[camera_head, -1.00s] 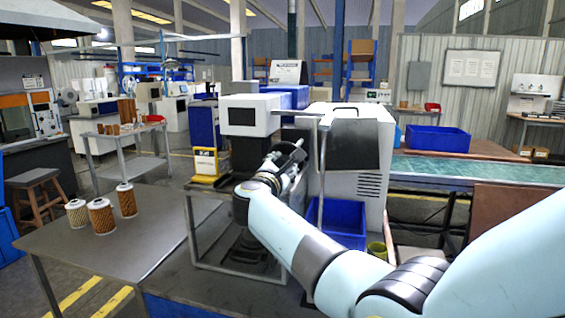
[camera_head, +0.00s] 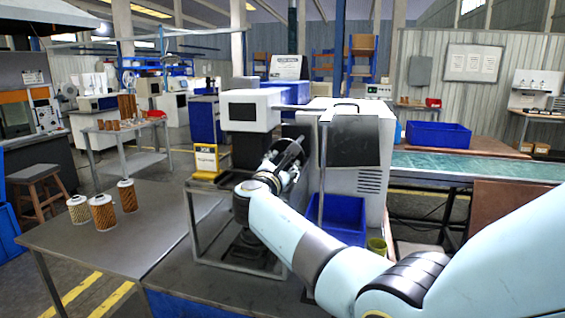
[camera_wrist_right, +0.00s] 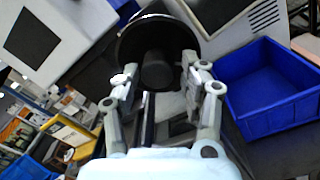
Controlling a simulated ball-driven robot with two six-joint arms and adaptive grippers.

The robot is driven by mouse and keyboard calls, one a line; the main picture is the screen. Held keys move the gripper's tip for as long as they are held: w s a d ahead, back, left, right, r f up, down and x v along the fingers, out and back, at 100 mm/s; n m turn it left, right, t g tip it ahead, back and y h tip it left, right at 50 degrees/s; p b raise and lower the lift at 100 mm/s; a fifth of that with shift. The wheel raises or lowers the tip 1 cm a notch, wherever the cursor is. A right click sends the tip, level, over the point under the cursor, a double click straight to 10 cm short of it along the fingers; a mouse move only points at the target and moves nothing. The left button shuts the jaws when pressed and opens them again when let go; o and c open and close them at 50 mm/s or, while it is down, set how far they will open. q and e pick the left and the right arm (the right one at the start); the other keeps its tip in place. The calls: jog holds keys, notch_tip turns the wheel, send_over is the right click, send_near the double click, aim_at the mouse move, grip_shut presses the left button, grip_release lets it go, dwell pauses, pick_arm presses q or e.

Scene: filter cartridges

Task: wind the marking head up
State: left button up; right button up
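The marking head (camera_head: 250,112) is a white box with a dark screen and a black lower part, in the middle of the head view. In the right wrist view, a round black wheel (camera_wrist_right: 134,40) with a protruding dark hub (camera_wrist_right: 157,72) faces my right gripper (camera_wrist_right: 158,85). The gripper's two fingers stand apart on either side of the hub, with small gaps showing. In the head view my right gripper (camera_head: 284,158) is beside the marking head, partly hidden by its own wrist. My left gripper is out of view.
Several filter cartridges (camera_head: 103,212) stand on the grey table at left. A white machine cabinet (camera_head: 355,150) stands right of the gripper, with a blue bin (camera_head: 345,218) at its front. A metal frame (camera_head: 228,266) stands below my wrist.

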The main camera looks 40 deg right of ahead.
jog(key=shift+o, duration=0.6)
jog(key=shift+r, duration=0.2)
jog(key=v, duration=0.7)
jog(key=shift+s+a, duration=0.15)
jog(key=shift+f, duration=0.1)
